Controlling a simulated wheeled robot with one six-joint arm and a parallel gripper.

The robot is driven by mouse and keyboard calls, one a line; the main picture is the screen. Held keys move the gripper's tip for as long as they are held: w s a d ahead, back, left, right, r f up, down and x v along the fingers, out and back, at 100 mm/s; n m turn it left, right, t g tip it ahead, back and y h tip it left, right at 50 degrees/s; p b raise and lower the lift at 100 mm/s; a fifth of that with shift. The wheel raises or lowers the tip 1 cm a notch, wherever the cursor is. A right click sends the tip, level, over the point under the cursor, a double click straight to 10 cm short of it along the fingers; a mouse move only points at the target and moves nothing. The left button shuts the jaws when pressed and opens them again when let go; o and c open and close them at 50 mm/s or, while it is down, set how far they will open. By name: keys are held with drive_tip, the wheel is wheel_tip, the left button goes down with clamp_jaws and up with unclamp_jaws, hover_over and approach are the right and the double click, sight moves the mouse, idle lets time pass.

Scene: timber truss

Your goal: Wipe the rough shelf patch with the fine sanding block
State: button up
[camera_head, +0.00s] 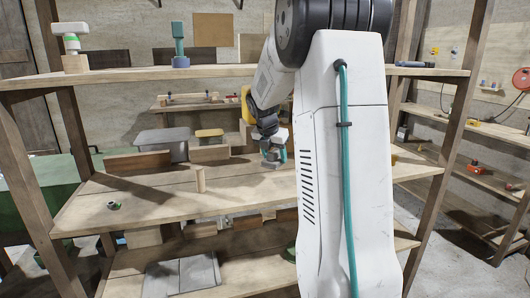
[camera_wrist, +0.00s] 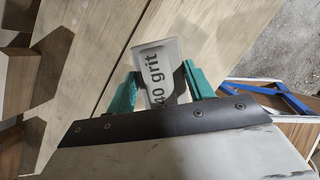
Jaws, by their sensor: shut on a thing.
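My gripper (camera_head: 273,152) is low over the middle shelf (camera_head: 235,196), right of centre. In the wrist view, the teal fingers of my gripper (camera_wrist: 162,88) are shut on a pale grey block (camera_wrist: 153,62). Its label reads "40 grit"; the fingers or wrist edge may hide part of it. In the head view the block is small and partly hidden by the fingers. It is at or just above the boards; I cannot tell whether it touches. I cannot make out a rough patch on the shelf with certainty.
A yellow-topped piece (camera_head: 209,133) sits on a wooden block behind, left of my gripper. A grey bin (camera_head: 162,140) stands beside it. The front left boards are mostly clear.

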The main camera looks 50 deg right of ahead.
sight(291, 180)
drive_tip(key=shift+f, duration=0.4)
drive_tip(key=f, duration=0.2)
drive_tip(key=shift+w+a+f, duration=0.2)
drive_tip(key=shift+w+f, duration=0.05)
drive_tip(key=shift+f, duration=1.15)
drive_tip(key=shift+s+f, duration=0.1)
drive_tip(key=shift+f, duration=0.9)
drive_tip(key=shift+s+d+r, duration=0.1)
drive_tip(key=shift+s+d, duration=0.4)
drive_tip(key=shift+d, duration=0.3)
drive_tip(key=shift+s+d+r, duration=0.1)
drive_tip(key=shift+s+d, duration=0.35)
drive_tip(key=shift+d, duration=0.3)
drive_tip(key=shift+s+d+f, duration=0.1)
drive_tip(key=shift+s+d, duration=0.4)
drive_tip(key=shift+d, duration=0.25)
drive_tip(key=shift+s+d+f, duration=0.1)
drive_tip(key=shift+s+d, duration=0.35)
drive_tip(key=shift+d, duration=0.3)
drive_tip(key=shift+s+d, duration=0.45)
drive_tip(key=shift+d, duration=0.3)
drive_tip(key=shift+s+d, duration=0.45)
drive_tip(key=shift+d, duration=0.25)
